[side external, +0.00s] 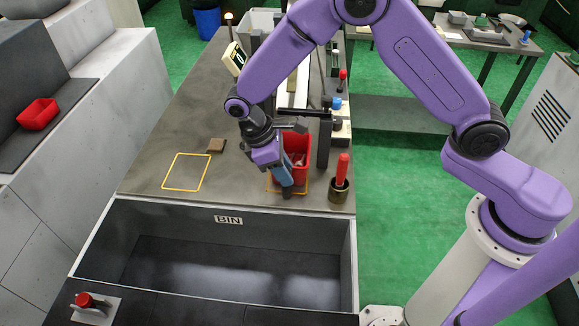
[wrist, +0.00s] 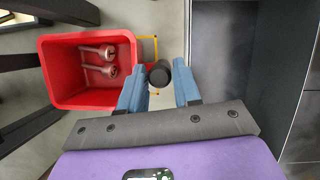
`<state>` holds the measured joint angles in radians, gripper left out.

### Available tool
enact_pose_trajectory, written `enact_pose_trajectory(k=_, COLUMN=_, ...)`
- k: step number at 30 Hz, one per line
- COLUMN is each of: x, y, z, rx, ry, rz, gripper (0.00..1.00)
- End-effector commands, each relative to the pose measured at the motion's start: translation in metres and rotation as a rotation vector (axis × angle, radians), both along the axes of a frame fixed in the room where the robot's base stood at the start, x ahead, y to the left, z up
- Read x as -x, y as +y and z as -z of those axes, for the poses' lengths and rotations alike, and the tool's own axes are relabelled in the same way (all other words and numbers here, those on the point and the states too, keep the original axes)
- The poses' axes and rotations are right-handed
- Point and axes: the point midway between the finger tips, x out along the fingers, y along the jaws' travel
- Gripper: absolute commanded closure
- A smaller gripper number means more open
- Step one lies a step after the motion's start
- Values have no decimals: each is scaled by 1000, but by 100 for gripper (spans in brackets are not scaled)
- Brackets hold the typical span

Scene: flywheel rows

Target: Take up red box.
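A red box (side external: 299,146) stands on the dark table at the right, partly hidden behind my gripper. In the wrist view the red box (wrist: 70,60) is at the left, open at the top, with two pinkish bolt-like parts (wrist: 104,62) inside. My gripper (side external: 286,188) points down at the box's near side. In the wrist view its blue fingers (wrist: 158,88) are apart, the left one overlapping the box's right rim. No box wall shows between them. A dark round piece (wrist: 159,74) shows between the fingers; I cannot tell what it is.
A second red box (side external: 38,113) sits on a ledge at far left. A red-handled tool stands in a dark cup (side external: 339,191) right of my gripper. A deep bin (side external: 228,220) lies in front.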

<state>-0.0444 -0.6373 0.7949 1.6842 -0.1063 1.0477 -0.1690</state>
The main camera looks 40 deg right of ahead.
Motion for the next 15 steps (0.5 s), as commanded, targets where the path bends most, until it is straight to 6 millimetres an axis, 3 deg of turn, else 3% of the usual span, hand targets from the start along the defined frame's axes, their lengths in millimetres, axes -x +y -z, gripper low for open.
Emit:
enact_pose_trajectory(k=4, x=3, y=-4, z=12, rx=1, ry=1, rz=0, gripper=67)
enact_pose_trajectory(k=11, x=3, y=-4, z=13, rx=0, ry=-1, rz=0, gripper=67)
enact_pose_trajectory(k=12, x=3, y=-4, z=13, rx=0, ry=-1, rz=0, gripper=71)
enact_pose_trajectory(k=15, x=3, y=-4, z=13, rx=0, ry=-1, rz=0, gripper=100)
